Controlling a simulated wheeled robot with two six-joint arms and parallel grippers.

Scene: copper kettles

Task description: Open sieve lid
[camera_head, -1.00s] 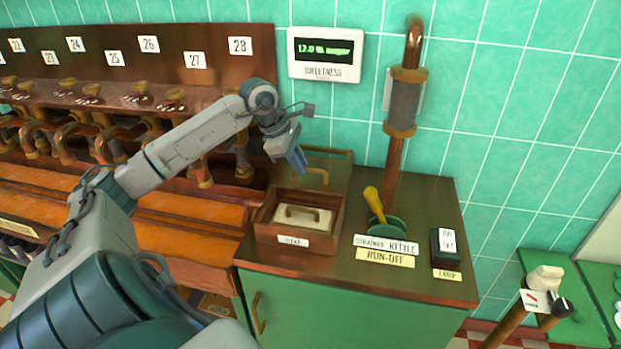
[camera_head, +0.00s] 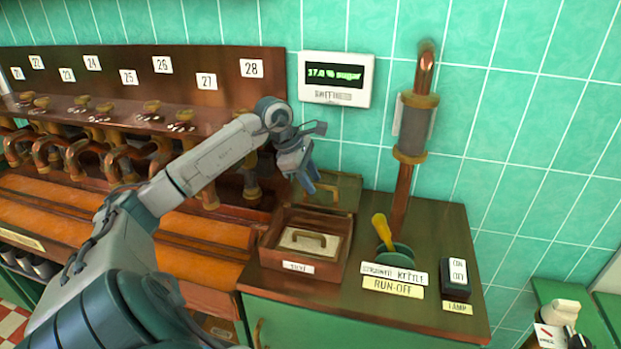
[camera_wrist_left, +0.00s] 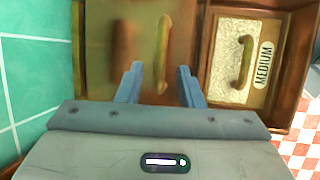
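A brown panel (camera_wrist_left: 190,45) with a brass bar handle (camera_wrist_left: 163,55) lies beside the wooden box in the left wrist view; in the head view it is behind the box and partly hidden by my gripper. I take it for the sieve lid. My left gripper (camera_head: 308,188) is open and empty, pointing down. In the left wrist view its blue fingertips (camera_wrist_left: 159,72) are apart on either side of the handle's line, not closed on it. I cannot tell the height gap. My right gripper is not in view.
The wooden box (camera_head: 277,260) holds a pale pad with its own handle, labelled MEDIUM in the wrist view. Tiled wall (camera_head: 500,120) is close behind.

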